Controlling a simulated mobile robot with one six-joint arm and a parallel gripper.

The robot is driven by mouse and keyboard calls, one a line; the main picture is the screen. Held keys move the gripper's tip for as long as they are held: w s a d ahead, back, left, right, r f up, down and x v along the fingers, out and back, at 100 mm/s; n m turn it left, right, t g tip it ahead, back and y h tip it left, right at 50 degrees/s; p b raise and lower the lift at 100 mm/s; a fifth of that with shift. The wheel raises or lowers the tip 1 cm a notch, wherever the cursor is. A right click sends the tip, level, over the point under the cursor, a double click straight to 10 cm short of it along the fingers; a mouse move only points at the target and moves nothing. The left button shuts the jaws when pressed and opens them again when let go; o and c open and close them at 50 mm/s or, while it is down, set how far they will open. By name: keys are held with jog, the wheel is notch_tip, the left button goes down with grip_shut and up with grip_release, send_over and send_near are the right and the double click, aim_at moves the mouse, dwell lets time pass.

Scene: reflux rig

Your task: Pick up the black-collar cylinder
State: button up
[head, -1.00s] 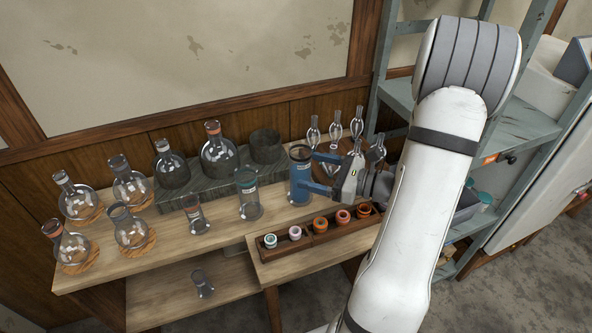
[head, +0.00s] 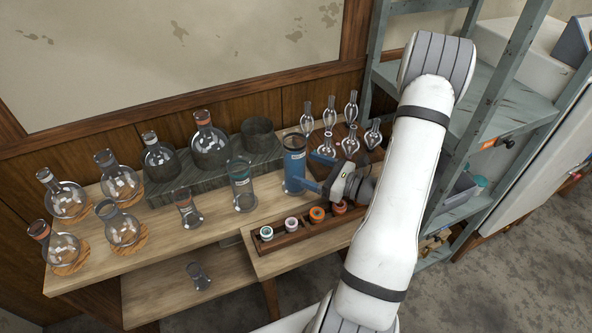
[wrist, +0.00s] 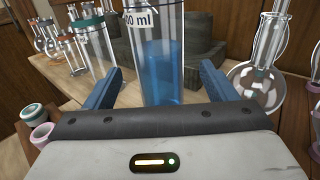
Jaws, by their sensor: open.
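The black-collar cylinder (head: 295,172) looks to be the tall clear one with blue liquid and a dark rim, upright on the wooden bench. In the wrist view this cylinder (wrist: 161,65) shows a white label ending in "00 ml"; its top is cut off. My gripper (head: 315,172) is open, just right of it in the head view. In the wrist view the blue fingers of my gripper (wrist: 160,70) stand either side of the cylinder's outline, with gaps on both sides. I cannot tell how far the tips reach around it.
A teal-collar cylinder (head: 243,190) and a smaller red-collar one (head: 187,208) stand to the left. Glass bulbs on a wooden rack (head: 350,138) stand close right. A rack of coloured rings (head: 291,225) lies in front. A stone block (head: 222,172) is behind.

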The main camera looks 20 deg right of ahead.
aim_at(289, 161)
jog(key=p+x, duration=0.1)
jog(key=x, duration=0.5)
jog(key=shift+w+a, duration=0.2)
jog(key=shift+a, duration=0.05)
jog(key=c, duration=1.3)
jog(key=shift+c, duration=0.4)
jog(key=shift+r, duration=0.2)
